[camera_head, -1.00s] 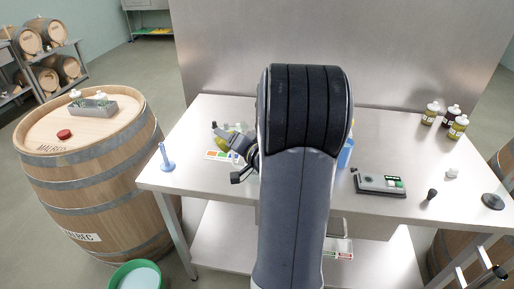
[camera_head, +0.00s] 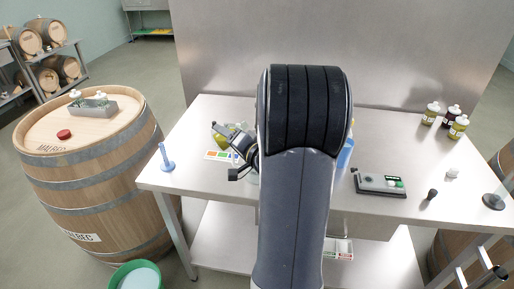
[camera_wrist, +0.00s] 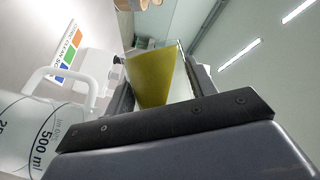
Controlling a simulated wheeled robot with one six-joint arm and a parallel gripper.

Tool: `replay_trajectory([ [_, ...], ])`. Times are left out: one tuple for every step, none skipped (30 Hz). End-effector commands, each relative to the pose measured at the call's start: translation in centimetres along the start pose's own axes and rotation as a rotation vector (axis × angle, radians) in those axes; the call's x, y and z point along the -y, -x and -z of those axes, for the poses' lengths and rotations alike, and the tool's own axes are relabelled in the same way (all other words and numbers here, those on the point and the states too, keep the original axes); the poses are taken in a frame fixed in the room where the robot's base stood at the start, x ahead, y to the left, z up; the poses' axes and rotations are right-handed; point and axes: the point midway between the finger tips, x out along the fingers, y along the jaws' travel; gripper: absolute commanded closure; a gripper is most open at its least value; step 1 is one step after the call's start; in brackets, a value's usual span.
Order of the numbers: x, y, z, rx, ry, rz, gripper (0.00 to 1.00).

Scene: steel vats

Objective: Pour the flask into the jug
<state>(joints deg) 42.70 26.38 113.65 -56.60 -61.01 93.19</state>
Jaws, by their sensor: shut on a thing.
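My gripper (camera_wrist: 165,95) is shut on the flask (camera_wrist: 152,78), a clear glass vessel with yellow-green liquid. In the head view the flask (camera_head: 220,137) shows left of my arm, partly hidden by my gripper (camera_head: 238,150). The wrist picture is rolled, with the table side at left and ceiling lights at right. The clear jug (camera_wrist: 28,130), with a white handle and a 500 ml mark, stands at the left of the wrist view, beside and apart from the flask. In the head view my arm hides most of the jug. No stream of liquid shows.
A colour-striped card (camera_head: 218,155) lies by the gripper. A blue stand (camera_head: 167,162) is at the table's left edge. A grey instrument (camera_head: 380,184) lies right of my arm. Several bottles (camera_head: 457,126) stand at the back right. A barrel (camera_head: 90,180) stands left of the table.

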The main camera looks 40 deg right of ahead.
Motion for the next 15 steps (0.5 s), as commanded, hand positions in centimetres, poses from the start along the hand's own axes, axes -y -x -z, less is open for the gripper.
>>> replay_trajectory([
  [0.08,-0.01,0.02,-0.001,-0.006,0.004,0.77],
  [0.11,-0.02,0.02,-0.002,-0.01,0.006,0.77],
  [0.16,-0.02,0.03,-0.002,-0.015,0.008,0.77],
  [0.18,-0.02,0.03,-0.003,-0.019,0.009,0.77],
  [0.21,-0.02,0.04,-0.004,-0.022,0.011,0.77],
  [0.11,-0.03,-0.03,-0.004,-0.027,0.013,0.77],
  [0.09,-0.04,-0.05,-0.005,-0.03,0.014,0.77],
  [0.07,-0.04,-0.06,-0.006,-0.034,0.015,0.77],
  [0.06,-0.05,-0.08,-0.006,-0.039,0.017,0.77],
  [0.04,-0.05,-0.09,-0.007,-0.043,0.019,0.77],
  [0.04,-0.05,-0.1,-0.008,-0.047,0.02,0.77],
  [0.03,-0.06,-0.11,-0.008,-0.052,0.022,0.77],
  [0.02,-0.06,-0.12,-0.009,-0.056,0.024,0.77],
  [0.02,-0.06,-0.13,-0.01,-0.059,0.025,0.77],
  [0.01,-0.07,-0.14,-0.011,-0.064,0.027,0.77],
])
